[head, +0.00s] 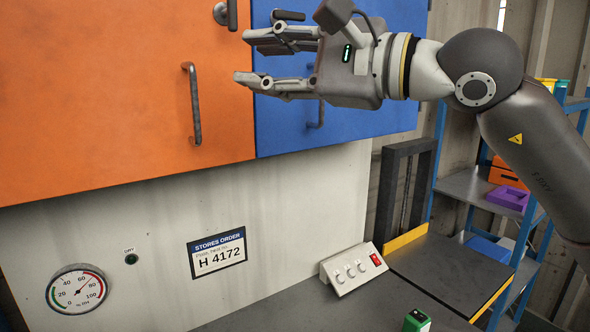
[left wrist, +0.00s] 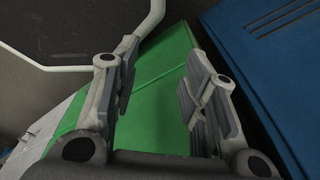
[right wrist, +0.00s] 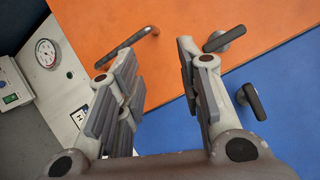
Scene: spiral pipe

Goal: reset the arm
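My right gripper (head: 262,58) is raised in front of the orange door (head: 100,90) and the blue door (head: 340,125) in the head view. Its fingers point left and are apart with nothing between them. In the right wrist view the right gripper (right wrist: 160,85) is open, with the orange and blue doors beyond it. My left gripper (left wrist: 158,80) shows only in the left wrist view. Its fingers are apart and empty, over a green surface (left wrist: 150,105). The left arm is out of the head view.
A handle (head: 192,103) stands out from the orange door. Below are a gauge (head: 76,289), a stores order sign (head: 217,252) and a white box with knobs and a red switch (head: 353,269). Blue shelving (head: 470,187) stands at the right. A blue panel (left wrist: 275,60) is beside the left gripper.

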